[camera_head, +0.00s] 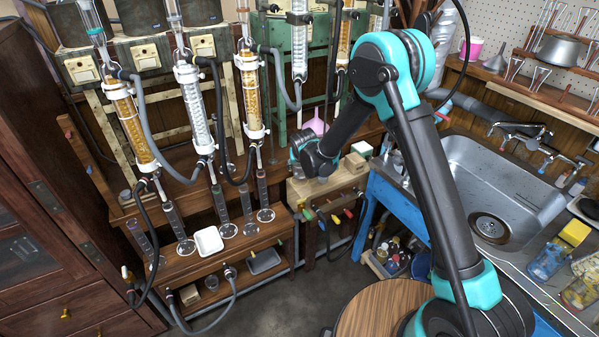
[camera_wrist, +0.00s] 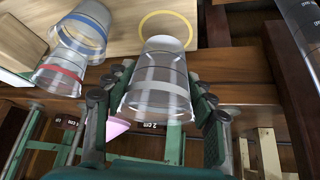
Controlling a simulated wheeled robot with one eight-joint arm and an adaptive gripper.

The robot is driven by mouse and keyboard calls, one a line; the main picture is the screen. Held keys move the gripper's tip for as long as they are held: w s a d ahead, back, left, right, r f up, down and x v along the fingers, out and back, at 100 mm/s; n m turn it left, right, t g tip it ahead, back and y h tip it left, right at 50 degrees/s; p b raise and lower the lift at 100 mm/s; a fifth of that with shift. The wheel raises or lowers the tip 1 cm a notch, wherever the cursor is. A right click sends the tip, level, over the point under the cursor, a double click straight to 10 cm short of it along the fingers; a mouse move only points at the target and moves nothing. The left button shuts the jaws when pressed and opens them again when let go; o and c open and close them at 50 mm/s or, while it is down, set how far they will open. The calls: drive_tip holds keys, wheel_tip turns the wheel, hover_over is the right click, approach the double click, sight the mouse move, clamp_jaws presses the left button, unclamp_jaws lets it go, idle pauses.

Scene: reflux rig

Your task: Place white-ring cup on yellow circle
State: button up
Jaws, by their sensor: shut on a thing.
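In the wrist view, the clear white-ring cup (camera_wrist: 158,82) is between the fingers of my gripper (camera_wrist: 160,98), which is shut on it. The cup's wide end faces the camera, and its narrow end points toward the yellow circle (camera_wrist: 145,27). The circle is a thin ring on a pale wooden surface, and the cup's narrow end overlaps its lower part in the picture. I cannot tell whether the cup touches the surface. In the head view, my wrist hangs over the small wooden bench (camera_head: 345,180) and the circle cannot be made out.
A blue-ring cup (camera_wrist: 82,32) and a red-ring cup (camera_wrist: 58,70) stand close left of the held cup. A pink funnel (camera_head: 317,126) is behind my wrist. Glass columns (camera_head: 193,105) with hoses stand to the left. A sink (camera_head: 495,185) lies right.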

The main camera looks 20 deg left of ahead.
sight(299, 171)
drive_tip(key=shift+w+a, duration=0.1)
drive_tip(key=shift+w, duration=0.15)
drive_tip(key=f, duration=0.2)
drive_tip(key=shift+w+a+f, duration=0.2)
drive_tip(key=shift+w+f, duration=0.15)
drive_tip(key=shift+f, duration=0.4)
drive_tip(key=shift+f, duration=0.1)
drive_tip(key=o, duration=0.8)
drive_tip(key=v, duration=1.2)
